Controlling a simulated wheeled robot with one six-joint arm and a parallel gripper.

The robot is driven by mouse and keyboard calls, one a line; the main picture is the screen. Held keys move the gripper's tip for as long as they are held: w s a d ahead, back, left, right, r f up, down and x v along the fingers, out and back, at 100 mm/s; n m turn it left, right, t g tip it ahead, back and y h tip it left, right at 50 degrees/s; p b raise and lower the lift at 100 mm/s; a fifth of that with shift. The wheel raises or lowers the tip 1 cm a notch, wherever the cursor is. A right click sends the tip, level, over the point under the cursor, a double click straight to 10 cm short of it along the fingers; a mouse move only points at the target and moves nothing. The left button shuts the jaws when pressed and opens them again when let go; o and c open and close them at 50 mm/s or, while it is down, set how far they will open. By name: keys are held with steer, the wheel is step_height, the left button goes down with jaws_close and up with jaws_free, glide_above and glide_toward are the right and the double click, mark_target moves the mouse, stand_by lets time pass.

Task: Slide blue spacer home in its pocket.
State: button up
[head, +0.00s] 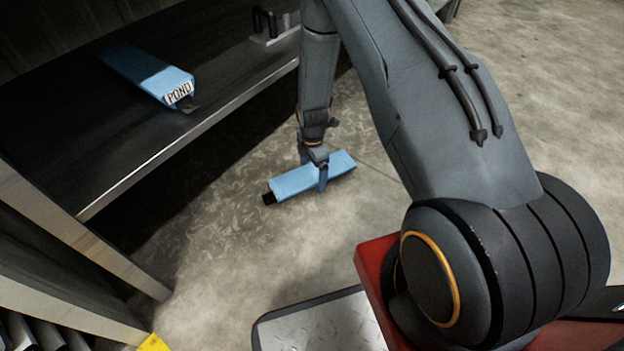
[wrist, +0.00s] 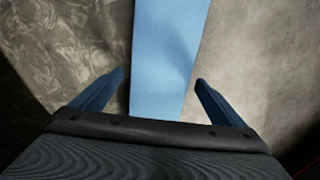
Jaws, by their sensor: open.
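A long blue block (head: 297,182) with a dark end piece appears over the concrete floor; I cannot tell whether it rests on the floor. My gripper (head: 322,182) is at this block from above. In the wrist view the block (wrist: 166,50) runs between the two open fingers of my gripper (wrist: 160,78), with a gap on each side. A second blue block (head: 140,70) lies on the dark shelf, with a white label reading "POND" and a dark tab at its near end. I cannot tell which block is the spacer. No pocket can be made out.
The dark shelf (head: 225,90) has a metal front edge at left. A dark handle on a pale base (head: 268,28) stands at its back. Dark tubes (head: 30,335) and a yellow corner (head: 153,343) show at lower left. Open concrete floor (head: 555,90) lies at right.

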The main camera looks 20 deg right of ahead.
steer(key=shift+f, duration=0.65)
steer(key=shift+r, duration=0.1)
steer(key=shift+c, duration=0.2)
steer(key=c, duration=1.2)
